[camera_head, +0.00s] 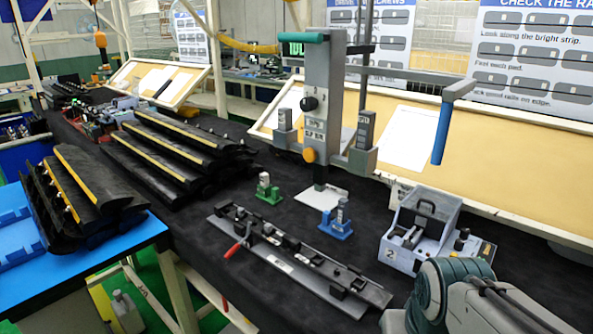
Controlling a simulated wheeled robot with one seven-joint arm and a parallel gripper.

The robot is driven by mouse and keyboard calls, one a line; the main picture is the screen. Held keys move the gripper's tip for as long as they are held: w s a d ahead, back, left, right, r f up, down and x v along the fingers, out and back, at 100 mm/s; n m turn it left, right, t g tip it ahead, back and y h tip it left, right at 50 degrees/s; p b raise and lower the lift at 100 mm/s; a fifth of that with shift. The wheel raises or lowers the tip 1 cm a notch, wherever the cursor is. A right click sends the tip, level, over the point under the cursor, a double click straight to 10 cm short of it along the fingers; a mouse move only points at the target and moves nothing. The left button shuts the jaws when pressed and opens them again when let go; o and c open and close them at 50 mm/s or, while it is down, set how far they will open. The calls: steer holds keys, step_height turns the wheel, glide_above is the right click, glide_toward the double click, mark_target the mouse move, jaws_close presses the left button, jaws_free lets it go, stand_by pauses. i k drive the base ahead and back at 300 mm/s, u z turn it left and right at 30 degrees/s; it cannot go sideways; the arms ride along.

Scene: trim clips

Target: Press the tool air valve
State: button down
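A grey upright press stand (323,110) stands on the black bench top near the middle. Its front carries a round black knob (309,103) and, lower down, a yellow round button (309,155). A side arm at its right ends in a hanging blue handle (440,135). No label marks which of these parts is the tool air valve, so I cannot tell it for sure. Part of my arm, with a teal ribbed joint, shows at the bottom right. My gripper is out of the picture.
A long fixture (300,262) with a red-handled clamp lies in front of the stand. A green block (268,190), a blue block (336,222) and a grey numbered box (437,235) are nearby. Black trim strips (170,150) fill the left. Bare bench (205,212) shows left of the fixture.

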mark_target(225, 301)
steer(key=k, duration=0.5)
steer(key=u, duration=2.25)
steer(key=i, duration=1.25)
steer(key=z, duration=1.9)
steer(key=i, duration=0.45)
steer(key=z, duration=0.05)
